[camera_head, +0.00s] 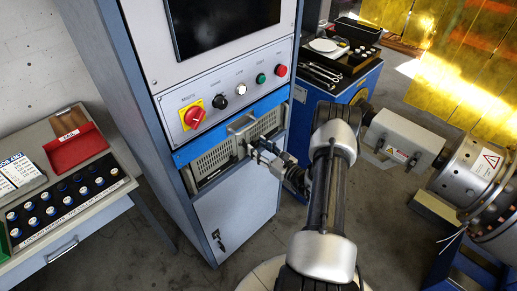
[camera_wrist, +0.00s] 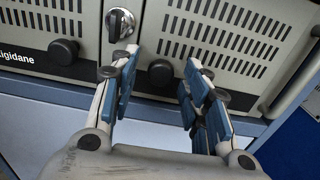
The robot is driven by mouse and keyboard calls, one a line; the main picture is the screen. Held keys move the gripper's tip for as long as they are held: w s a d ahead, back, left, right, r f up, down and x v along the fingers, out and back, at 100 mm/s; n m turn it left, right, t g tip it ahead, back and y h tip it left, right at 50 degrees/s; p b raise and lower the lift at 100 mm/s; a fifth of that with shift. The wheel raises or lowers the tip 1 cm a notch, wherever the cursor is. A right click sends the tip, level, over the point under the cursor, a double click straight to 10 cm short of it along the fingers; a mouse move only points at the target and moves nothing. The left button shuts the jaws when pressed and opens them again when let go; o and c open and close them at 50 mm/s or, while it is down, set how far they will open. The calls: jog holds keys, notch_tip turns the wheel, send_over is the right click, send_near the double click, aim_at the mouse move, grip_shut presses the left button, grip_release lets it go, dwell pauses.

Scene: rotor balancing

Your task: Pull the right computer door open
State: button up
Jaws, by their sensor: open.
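The right computer door (camera_wrist: 225,40) is a beige panel with slotted vents and a round black knob (camera_wrist: 161,72) near its lower left corner. It looks shut. My gripper (camera_wrist: 157,66) is open, its blue-padded fingers pointing at the panel with the right knob between their tips in the picture. I cannot tell whether the fingers touch it. The left door (camera_wrist: 40,25) has its own black knob (camera_wrist: 63,51), left of my fingers. In the head view my gripper (camera_head: 258,153) is at the computer front, partly hiding the right door (camera_head: 268,124).
A silver key lock (camera_wrist: 120,22) sits between the doors. A metal handle (camera_wrist: 296,78) stands out at the right edge. The cabinet (camera_head: 235,205) has a control panel with a red switch (camera_head: 194,115) above the computer. A blue tool cart (camera_head: 360,85) stands close on the right.

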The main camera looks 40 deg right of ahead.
jog(key=shift+w, duration=0.35)
jog(key=shift+c, duration=0.4)
grip_shut()
